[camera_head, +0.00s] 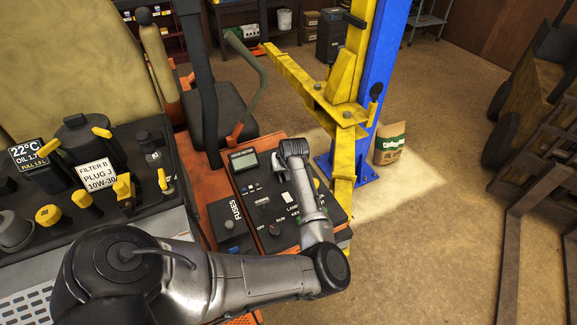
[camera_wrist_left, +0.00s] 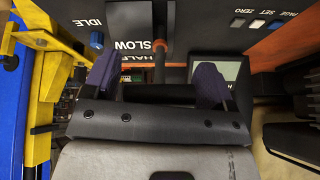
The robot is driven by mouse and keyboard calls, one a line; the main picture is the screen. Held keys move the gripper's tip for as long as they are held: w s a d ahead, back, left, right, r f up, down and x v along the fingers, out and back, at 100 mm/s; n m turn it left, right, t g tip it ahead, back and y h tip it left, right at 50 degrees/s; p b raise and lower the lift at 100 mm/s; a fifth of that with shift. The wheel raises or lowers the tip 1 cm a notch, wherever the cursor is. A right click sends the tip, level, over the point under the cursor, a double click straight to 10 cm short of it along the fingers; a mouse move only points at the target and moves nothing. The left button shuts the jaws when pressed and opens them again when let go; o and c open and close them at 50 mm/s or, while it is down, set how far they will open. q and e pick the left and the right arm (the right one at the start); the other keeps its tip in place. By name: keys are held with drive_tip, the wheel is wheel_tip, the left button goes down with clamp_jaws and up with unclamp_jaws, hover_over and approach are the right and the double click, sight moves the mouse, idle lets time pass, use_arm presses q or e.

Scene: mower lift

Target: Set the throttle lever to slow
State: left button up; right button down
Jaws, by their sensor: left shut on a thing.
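The shaft meets the slot about level with the SLOW label (camera_wrist_left: 134,46). IDLE stands farther up the panel, and HALF is just below SLOW, partly hidden. My left gripper (camera_wrist_left: 157,88) has its purple fingers either side of the lever's dark crosswise handle (camera_wrist_left: 158,93) and is shut on it. In the head view my left gripper (camera_head: 284,166) is over the control panel (camera_head: 258,198), and my wrist hides the lever there. My right gripper is not in view.
A display (camera_head: 243,160) and small switches sit on the panel beside my gripper. The yellow lift arm (camera_head: 343,172) and blue post (camera_head: 373,90) stand close to the panel's right. Open floor (camera_head: 430,220) lies right.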

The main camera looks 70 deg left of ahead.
use_arm(q)
drive_tip(key=o, duration=1.2)
drive_tip(key=shift+s, duration=0.1)
drive_tip(key=shift+d+r, duration=0.15)
drive_tip(key=shift+r, duration=0.1)
drive_tip(key=b+v, duration=0.1)
drive_tip(key=v, duration=1.2)
drive_tip(key=shift+b, duration=0.35)
drive_tip(key=shift+d+r, duration=0.1)
drive_tip(key=shift+r, duration=0.05)
